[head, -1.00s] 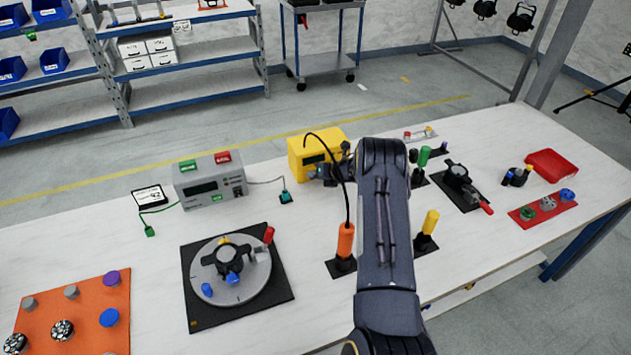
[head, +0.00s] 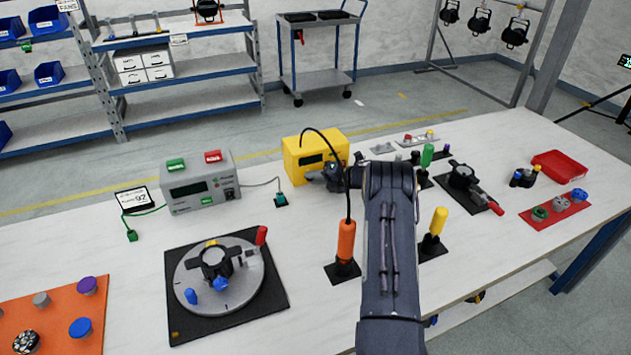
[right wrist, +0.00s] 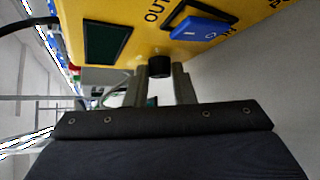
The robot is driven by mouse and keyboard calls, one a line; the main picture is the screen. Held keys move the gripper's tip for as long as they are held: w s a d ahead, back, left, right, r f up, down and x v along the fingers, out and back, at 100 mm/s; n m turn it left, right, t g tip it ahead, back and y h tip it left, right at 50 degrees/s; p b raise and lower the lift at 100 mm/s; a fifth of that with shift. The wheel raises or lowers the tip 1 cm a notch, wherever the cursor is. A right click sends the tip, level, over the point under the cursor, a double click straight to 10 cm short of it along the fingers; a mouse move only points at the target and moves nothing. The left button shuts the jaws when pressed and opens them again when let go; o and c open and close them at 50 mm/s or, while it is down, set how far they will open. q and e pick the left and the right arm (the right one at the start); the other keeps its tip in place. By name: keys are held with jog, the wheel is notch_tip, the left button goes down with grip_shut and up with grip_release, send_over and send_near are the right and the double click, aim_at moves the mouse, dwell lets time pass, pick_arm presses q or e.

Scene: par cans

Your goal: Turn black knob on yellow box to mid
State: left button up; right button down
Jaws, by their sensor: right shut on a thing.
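The yellow box (head: 300,160) stands toward the back of the table; its front face with a dark display also shows in the right wrist view (right wrist: 130,15). The black knob (right wrist: 160,66) sticks out from that face, below a blue rocker switch (right wrist: 200,28). My right gripper (right wrist: 160,85) is shut on the black knob, one finger on each side of it. In the head view my right gripper (head: 328,178) is at the box's front and hides the knob there. The knob's pointer mark cannot be made out. My left gripper is not in view.
An orange-handled tool (head: 346,240) with a black cable stands just in front of the box. A grey box (head: 200,183) with red and green buttons stands to the left. A round turntable fixture (head: 215,280) lies nearer. Yellow and green posts stand to the right.

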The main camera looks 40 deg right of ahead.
jog(key=c, duration=1.2)
grip_release()
jog(key=shift+c, duration=0.2)
jog(key=b+v, duration=0.1)
jog(key=v, duration=0.7)
jog(key=shift+w, duration=0.1)
